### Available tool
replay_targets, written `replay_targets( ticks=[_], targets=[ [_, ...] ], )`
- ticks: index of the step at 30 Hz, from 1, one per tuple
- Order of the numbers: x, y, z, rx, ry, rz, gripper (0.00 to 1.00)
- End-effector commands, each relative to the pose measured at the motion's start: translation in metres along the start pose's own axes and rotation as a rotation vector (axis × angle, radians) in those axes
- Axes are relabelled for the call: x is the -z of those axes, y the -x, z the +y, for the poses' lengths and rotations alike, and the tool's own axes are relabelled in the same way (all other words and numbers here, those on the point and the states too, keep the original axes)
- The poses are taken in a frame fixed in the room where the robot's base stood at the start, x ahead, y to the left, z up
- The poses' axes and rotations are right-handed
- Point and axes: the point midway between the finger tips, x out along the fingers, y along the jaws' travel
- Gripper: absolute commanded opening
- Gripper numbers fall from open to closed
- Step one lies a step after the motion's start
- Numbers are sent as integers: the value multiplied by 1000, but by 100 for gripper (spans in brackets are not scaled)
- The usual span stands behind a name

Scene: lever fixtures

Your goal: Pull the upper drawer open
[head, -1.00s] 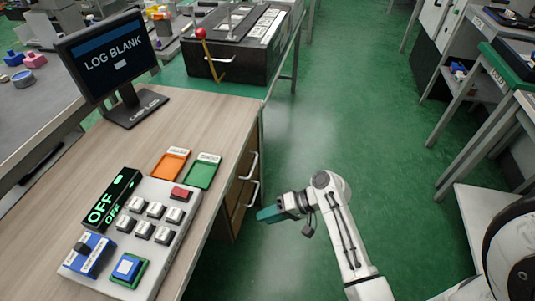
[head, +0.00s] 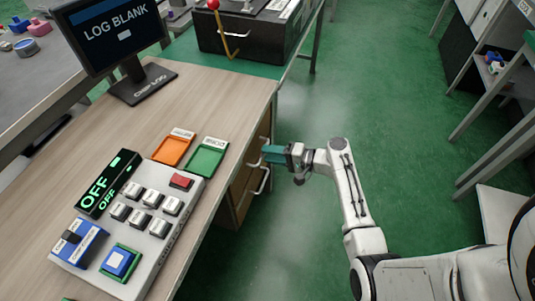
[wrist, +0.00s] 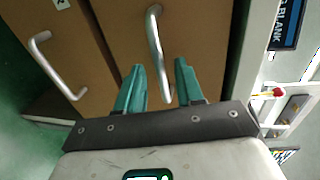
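The desk's side holds two brown drawers, and both look shut. The upper drawer (wrist: 191,30) has a silver bar handle (wrist: 153,38). The lower drawer (wrist: 85,45) has its own bar handle (wrist: 42,62), left of the upper one in the wrist view. My gripper (head: 266,153) is at the upper handle in the head view. In the wrist view its teal fingers (wrist: 160,72) are apart, one on each side of the upper handle's near end. I see a gap between fingers and handle; whether either touches it I cannot tell.
The desk top (head: 215,103) carries a button panel (head: 150,215), an orange tray (head: 172,150), a green tray (head: 207,158) and a monitor (head: 108,35). A black box with a red-knobbed lever (head: 224,30) stands behind. Green floor (head: 400,110) right of the desk is clear.

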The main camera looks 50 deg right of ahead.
Motion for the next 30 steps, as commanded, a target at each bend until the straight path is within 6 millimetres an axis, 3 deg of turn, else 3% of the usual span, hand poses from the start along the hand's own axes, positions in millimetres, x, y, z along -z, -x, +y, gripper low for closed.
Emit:
replay_targets(
  ticks=[6,14,26,30],
  targets=[
    [0,-15,0,-1,0,0,37],
    [0,-16,0,-1,0,0,37],
    [0,-16,0,-1,0,0,0],
    [0,-16,0,-1,0,0,0]
  ],
)
